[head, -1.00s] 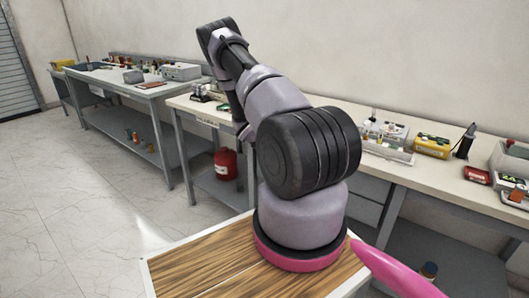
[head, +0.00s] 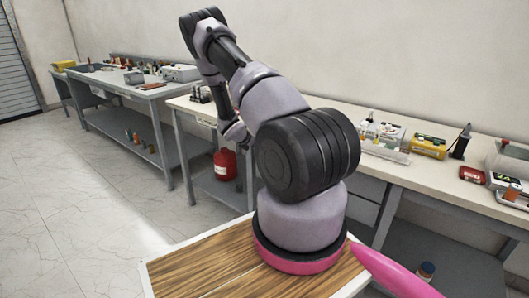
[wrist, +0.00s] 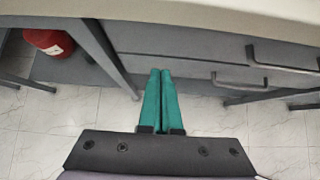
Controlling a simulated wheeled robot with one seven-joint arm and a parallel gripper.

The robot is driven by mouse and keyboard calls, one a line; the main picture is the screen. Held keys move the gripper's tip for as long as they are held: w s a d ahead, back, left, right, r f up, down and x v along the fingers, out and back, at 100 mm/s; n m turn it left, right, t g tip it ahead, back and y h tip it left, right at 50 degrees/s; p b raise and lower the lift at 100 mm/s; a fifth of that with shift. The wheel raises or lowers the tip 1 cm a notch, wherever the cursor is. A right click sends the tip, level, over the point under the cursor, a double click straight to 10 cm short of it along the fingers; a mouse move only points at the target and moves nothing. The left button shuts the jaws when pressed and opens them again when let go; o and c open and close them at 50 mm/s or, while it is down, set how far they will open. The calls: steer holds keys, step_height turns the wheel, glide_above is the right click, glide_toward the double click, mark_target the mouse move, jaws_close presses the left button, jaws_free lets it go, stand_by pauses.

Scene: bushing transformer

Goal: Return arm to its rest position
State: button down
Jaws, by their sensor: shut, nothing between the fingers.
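My arm rises from its pink-ringed base in the head view, bent at the elbow with the forearm hanging down in front of the near workbench (head: 420,160). The fingers are hidden in that view. In the wrist view my gripper (wrist: 160,98) shows two teal fingers side by side, shut and empty. They point toward the grey drawers (wrist: 200,72) under the bench and the tiled floor, apart from both as far as I can tell.
A yellow device (head: 428,146) and other tools lie on the benchtop. A second bench (head: 150,90) stands further left. The floor (head: 70,200) at left is open.

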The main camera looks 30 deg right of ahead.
steer(key=v, duration=0.6)
steer(key=shift+a, duration=0.15)
steer(key=s+a+r+m+y, duration=0.1)
steer(key=s+a+r+m, duration=0.3)
steer(key=r, duration=0.6)
steer(key=s+a+r+m+y, duration=0.1)
steer(key=s+r+m, duration=0.2)
steer(key=r+m, duration=0.45)
steer(key=s+a+r+m+y, duration=0.1)
steer(key=s+a+r+m, duration=0.25)
steer(key=r, duration=0.85)
steer(key=s+a+r+m+t+y, duration=0.2)
steer(key=s+a+r+m+y, duration=0.1)
steer(key=s+a+r+m, duration=0.2)
steer(key=s+a+r+m+t+y, duration=0.2)
steer(key=s+a+r+m+y, duration=0.2)
steer(key=s+a+r, duration=0.5)
steer(key=s+a+m, duration=0.2)
steer(key=s+a, duration=0.1)
steer(key=s, duration=0.5)
steer(key=shift+s+a+r, duration=0.15)
steer(key=shift+s+a, duration=0.2)
steer(key=shift+a, duration=0.05)
